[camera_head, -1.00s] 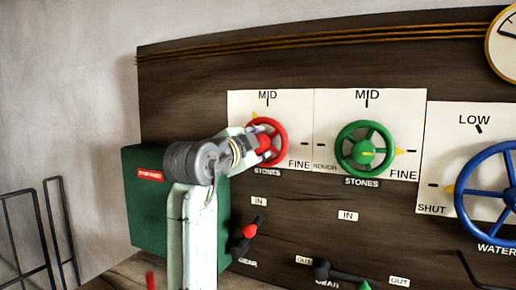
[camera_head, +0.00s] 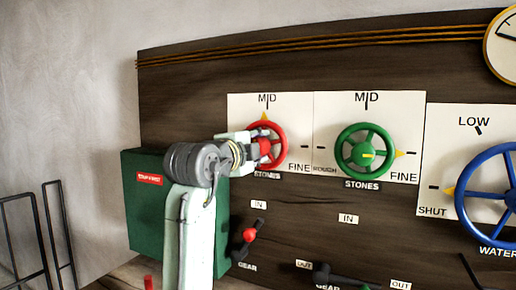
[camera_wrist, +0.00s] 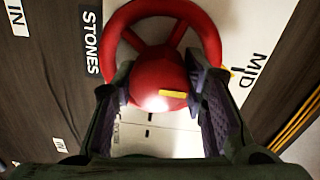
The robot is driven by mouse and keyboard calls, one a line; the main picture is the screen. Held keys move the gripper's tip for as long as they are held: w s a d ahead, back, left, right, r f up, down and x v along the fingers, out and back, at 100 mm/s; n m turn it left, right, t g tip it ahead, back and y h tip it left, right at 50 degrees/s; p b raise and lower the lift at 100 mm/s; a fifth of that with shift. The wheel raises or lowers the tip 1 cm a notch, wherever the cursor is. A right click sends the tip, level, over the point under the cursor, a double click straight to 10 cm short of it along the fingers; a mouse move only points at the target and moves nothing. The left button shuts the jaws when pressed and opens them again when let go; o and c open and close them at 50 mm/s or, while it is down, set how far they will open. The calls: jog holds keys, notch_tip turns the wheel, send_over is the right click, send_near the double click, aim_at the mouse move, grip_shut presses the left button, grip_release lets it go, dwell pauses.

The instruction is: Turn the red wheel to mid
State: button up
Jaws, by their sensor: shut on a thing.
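The red wheel (camera_head: 281,134) is mounted on a white plate (camera_head: 238,108) on the dark wooden panel, left of the green wheel. Its yellow pointer (camera_head: 264,116) is at the top, just under the MID mark (camera_head: 267,98). My gripper (camera_head: 262,151) is at the wheel's hub, and my arm hides the wheel's lower left. In the wrist view the red wheel (camera_wrist: 209,24) fills the upper middle. The two fingers of my gripper (camera_wrist: 165,90) are shut on its round red hub, which carries a yellow bar.
A green wheel (camera_head: 345,136) and a large blue wheel (camera_head: 461,194) are to the right. Gear levers, one with a red knob (camera_head: 249,235), sit below. A green box (camera_head: 147,215) is on the panel at left, and a black rail (camera_head: 47,225) stands farther left.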

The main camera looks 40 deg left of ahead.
jog(key=o, duration=1.2)
jog(key=shift+c, duration=0.2)
jog(key=v, duration=1.2)
jog(key=shift+f, duration=0.1)
